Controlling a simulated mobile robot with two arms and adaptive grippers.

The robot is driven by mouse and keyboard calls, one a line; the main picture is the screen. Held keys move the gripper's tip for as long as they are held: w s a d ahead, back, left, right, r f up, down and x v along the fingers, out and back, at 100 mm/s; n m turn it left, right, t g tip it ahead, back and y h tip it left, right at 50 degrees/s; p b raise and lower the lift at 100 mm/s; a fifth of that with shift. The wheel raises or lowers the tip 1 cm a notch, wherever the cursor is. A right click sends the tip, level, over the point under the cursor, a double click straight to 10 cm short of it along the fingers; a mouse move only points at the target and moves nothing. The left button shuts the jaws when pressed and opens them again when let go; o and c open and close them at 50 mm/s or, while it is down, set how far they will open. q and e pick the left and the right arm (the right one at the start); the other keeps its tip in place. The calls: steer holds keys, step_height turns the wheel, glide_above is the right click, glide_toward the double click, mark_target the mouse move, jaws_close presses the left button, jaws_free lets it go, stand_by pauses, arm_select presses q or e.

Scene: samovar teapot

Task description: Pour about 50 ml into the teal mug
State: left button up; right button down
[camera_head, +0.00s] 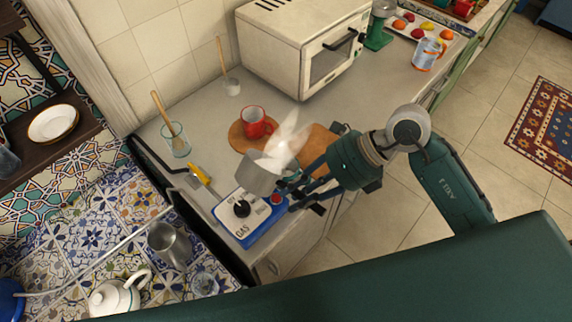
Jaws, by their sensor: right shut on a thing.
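My right gripper (288,188) reaches in from the right, above the counter's front edge. It is shut on a grey metal vessel (258,174), which looks tilted. The fingers hide part of its near side. A pale, steam-like wisp (287,142) rises beside the vessel. A red mug (256,124) stands behind it on a round wooden board (237,136). I cannot make out a teal mug in this view. My left gripper is not in view.
A blue gas box (247,226) with a black knob sits just below the vessel. A yellow-handled tool (201,174) and a glass jar (176,146) stand left. A white toaster oven (300,45) is behind. A metal pitcher (170,246) and white teapot (117,296) are at lower left.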

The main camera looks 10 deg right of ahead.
steer(key=shift+w+d+f+g+y+b, duration=0.2)
steer(key=shift+d+f+g+y+b, duration=0.1)
steer(key=shift+y+b, duration=0.25)
stand_by(0.8)
steer(key=shift+r, duration=0.1)
steer(key=shift+s+a+r+t+h+p, duration=0.2)
steer(key=shift+a+r+h+p, duration=0.15)
steer(key=shift+h+p, duration=0.2)
steer(key=shift+s+a+r+t+h+p, duration=0.2)
steer(key=shift+r+h+p, duration=0.2)
steer(key=shift+p, duration=0.25)
steer(key=shift+s+a+f+n+t+h+p, duration=0.2)
steer(key=shift+s+a+t+h, duration=0.25)
steer(key=shift+a+h, duration=0.3)
steer(key=shift+s+a+f+n+t+h, duration=0.1)
steer(key=shift+s+a+n+t+h, duration=0.25)
steer(key=shift+a+h, duration=0.35)
steer(key=shift+s+a+f+n+t+h+p, duration=0.15)
steer(key=shift+s+a+t+h, duration=0.25)
steer(key=shift+s+a+h, duration=0.25)
steer(key=shift+w+a, duration=0.1)
